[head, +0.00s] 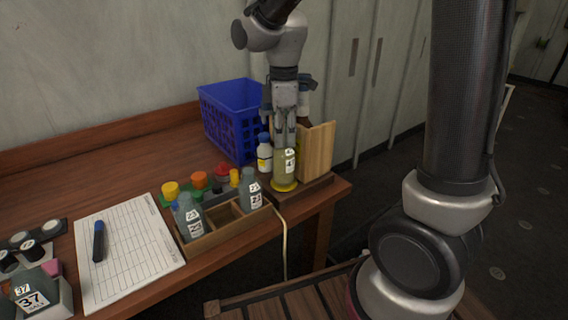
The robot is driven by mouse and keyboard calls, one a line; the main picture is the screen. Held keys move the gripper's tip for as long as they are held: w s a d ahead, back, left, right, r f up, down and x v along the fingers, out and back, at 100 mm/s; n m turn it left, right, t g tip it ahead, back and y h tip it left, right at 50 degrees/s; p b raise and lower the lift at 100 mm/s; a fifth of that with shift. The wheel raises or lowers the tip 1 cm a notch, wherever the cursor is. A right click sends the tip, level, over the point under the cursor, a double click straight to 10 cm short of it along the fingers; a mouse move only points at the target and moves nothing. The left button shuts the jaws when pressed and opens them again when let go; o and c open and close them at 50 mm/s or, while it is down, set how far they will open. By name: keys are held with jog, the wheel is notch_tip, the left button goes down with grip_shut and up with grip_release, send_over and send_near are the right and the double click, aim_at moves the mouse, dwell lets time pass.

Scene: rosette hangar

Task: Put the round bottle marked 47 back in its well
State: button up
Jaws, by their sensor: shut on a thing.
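My gripper (285,141) points down and is shut on a round bottle (282,172) with yellow-green contents. Its white label shows a 4; the rest is too small or turned away to read. The bottle is upright over a yellow disc (284,187) at the dark wooden stand; I cannot tell whether it touches. The gripper hides its top. A wooden rack (203,244) with wells stands at the table's front edge, left of the bottle. Grey-blue labelled bottles stand in its left end (188,218) and right end (251,192); wells between look empty.
An upright wooden board (318,150) stands close right of the gripper. Several coloured caps (199,180) lie behind the rack. A clipboard sheet (128,250) with a blue marker (99,240) lies left.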

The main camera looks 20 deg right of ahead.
jog(key=shift+r, duration=2.9)
jog(key=shift+s, duration=0.1)
